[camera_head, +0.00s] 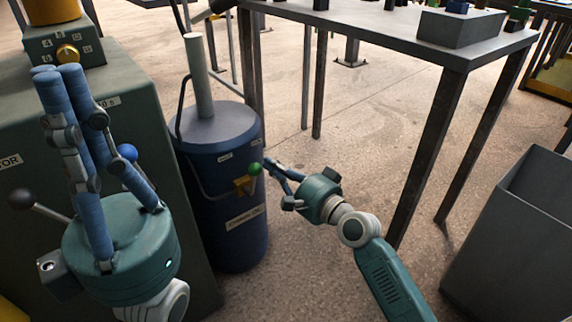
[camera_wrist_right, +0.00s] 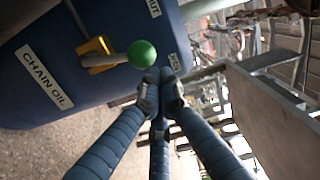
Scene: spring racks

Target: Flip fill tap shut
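The fill tap (camera_head: 243,185) is a yellow valve on the front of a dark blue drum (camera_head: 230,225) labelled CHAIN OIL. Its lever ends in a green ball (camera_head: 255,169) and points up and right, towards the right one of two labels. In the right wrist view the other label reads "HUT", partly cut off. My right gripper (camera_head: 267,164) has its fingertips together just right of the green ball; the right wrist view shows the tips (camera_wrist_right: 160,74) beside it, contact unclear. My left gripper (camera_head: 58,71) points up, fingertips together and empty, in front of the green machine.
The green machine (camera_head: 125,85) stands left of the drum, with a black-knobbed lever (camera_head: 22,198) and a blue ball (camera_head: 127,152) near my left gripper. A grey bin (camera_head: 515,240) is at right.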

